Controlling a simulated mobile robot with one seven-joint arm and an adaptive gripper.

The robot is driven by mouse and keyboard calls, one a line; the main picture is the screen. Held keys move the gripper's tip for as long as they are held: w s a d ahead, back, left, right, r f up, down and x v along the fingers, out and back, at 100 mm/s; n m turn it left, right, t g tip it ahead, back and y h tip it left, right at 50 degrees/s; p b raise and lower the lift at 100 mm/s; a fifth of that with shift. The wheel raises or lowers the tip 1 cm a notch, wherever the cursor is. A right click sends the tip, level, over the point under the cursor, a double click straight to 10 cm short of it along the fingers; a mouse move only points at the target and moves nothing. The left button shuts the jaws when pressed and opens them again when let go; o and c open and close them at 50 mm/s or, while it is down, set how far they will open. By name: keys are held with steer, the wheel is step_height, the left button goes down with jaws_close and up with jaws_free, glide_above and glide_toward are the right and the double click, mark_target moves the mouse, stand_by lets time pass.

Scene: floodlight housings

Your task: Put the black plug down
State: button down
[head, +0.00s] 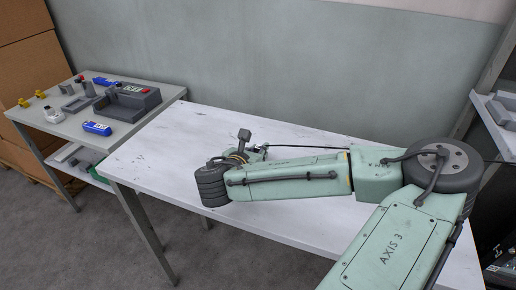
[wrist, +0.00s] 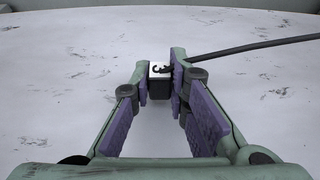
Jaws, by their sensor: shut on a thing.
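The black plug (wrist: 160,88) is between the two purple-padded fingers of my gripper (wrist: 161,82) in the wrist view. Its upper face is white with a black mark that looks like a 3. A dark cable (wrist: 250,47) shows beside the plug and runs off to the right. The white table (wrist: 60,90) lies beneath; I cannot tell whether the plug touches it. In the head view my gripper (head: 262,152) is low over the white table (head: 165,140), and the plug is too small and covered to make out.
A grey side table (head: 70,124) at the left holds a dark grey housing (head: 128,103), a blue device (head: 97,128) and several small parts. A shelf (head: 494,112) stands at the right. The white table is clear to the left of my arm.

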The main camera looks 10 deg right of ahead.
steer(key=shift+f, duration=0.2)
steer(key=c, duration=1.6)
jaws_free()
steer(key=shift+o, duration=0.2)
